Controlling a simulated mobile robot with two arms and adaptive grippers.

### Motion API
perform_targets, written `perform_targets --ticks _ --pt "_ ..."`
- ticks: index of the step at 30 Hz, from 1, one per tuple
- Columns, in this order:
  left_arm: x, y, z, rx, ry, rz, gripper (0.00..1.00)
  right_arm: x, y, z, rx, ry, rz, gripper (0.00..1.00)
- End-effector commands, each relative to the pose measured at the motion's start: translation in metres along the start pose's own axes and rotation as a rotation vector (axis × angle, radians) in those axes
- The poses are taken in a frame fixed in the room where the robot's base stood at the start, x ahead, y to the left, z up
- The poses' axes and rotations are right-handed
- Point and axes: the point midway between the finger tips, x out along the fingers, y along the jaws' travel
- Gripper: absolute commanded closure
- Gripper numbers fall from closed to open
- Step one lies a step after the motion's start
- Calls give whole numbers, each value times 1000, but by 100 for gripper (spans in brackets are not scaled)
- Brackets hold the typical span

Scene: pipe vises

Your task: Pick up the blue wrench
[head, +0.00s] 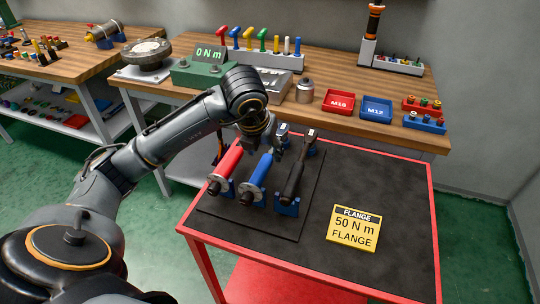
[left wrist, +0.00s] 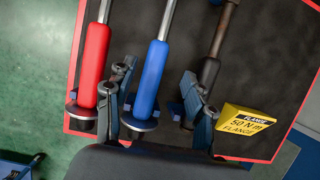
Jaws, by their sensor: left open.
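The blue wrench (head: 257,176) lies between a red wrench (head: 228,163) and a black-handled wrench (head: 297,174) on a dark mat on the red-edged cart. My left gripper (head: 272,145) is over the far part of these wrenches in the head view. In the left wrist view my left gripper (left wrist: 158,82) is open, with one finger on each side of the blue handle (left wrist: 151,80). The red handle (left wrist: 93,65) lies outside the left finger. I cannot tell how far the fingers are above the blue handle. My right gripper is not in view.
A yellow sign (head: 354,228) reading "50 N m FLANGE" stands on the cart top (head: 395,205), right of the wrenches. Behind is a wooden bench (head: 325,115) with a green torque tester (head: 200,74), red bin (head: 339,101) and blue bin (head: 376,109).

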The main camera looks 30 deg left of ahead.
Motion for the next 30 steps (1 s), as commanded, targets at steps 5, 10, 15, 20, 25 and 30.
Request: perform_targets --ticks 5,10,15,20,25,30 --pt "22 0 0 0 2 0 46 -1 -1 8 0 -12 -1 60" --pt "33 1 1 0 3 -1 46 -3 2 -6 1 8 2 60" --pt "59 6 4 -1 4 -1 46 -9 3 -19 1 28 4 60" --pt "75 6 4 1 2 -1 46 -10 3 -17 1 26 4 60" --pt "77 6 5 1 0 -1 46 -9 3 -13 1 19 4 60" --pt "77 6 5 1 0 -1 65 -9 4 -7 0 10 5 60"
